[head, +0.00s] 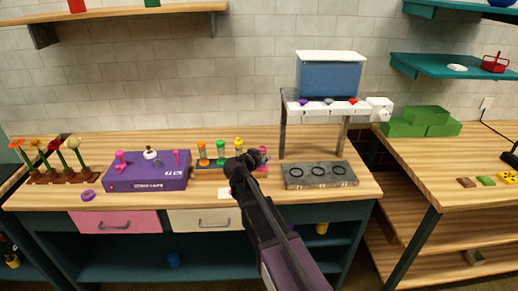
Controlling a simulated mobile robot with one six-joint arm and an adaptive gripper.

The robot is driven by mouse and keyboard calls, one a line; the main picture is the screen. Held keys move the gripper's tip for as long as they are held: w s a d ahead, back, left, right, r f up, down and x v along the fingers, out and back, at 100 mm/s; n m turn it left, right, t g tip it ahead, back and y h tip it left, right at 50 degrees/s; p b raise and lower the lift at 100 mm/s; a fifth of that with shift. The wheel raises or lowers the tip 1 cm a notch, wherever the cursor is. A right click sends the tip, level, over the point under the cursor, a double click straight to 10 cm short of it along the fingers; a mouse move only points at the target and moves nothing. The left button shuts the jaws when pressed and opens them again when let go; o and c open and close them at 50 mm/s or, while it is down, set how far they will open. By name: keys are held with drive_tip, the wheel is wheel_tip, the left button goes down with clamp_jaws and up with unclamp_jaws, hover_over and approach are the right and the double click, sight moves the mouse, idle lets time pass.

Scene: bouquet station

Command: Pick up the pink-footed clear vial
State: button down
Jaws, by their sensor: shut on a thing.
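My gripper (254,157) reaches over the wooden counter from the lower right and is shut at the row of small vials. A small pink-ended thing (263,152), which looks like the pink-footed clear vial, shows at its fingertips at the right end of the row. The gripper hides much of it, so I cannot tell whether it is off its base. An orange-footed vial (203,155), a green one (221,153) and a yellow one (239,145) stand upright to the left.
A purple box (148,172) with pink pieces on top stands left of the vials. A grey block with dark rings (320,175) lies to the right, below a raised white shelf (325,106) carrying a blue bin (330,77). Potted flowers (50,160) stand far left.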

sight(265, 164)
drive_tip(key=shift+s+d+r, duration=0.15)
drive_tip(key=shift+s+d, duration=0.05)
drive_tip(key=shift+s, duration=1.2)
drive_tip(key=shift+s+d+r, duration=0.15)
drive_tip(key=shift+s, duration=1.2)
drive_tip(key=shift+a, duration=0.1)
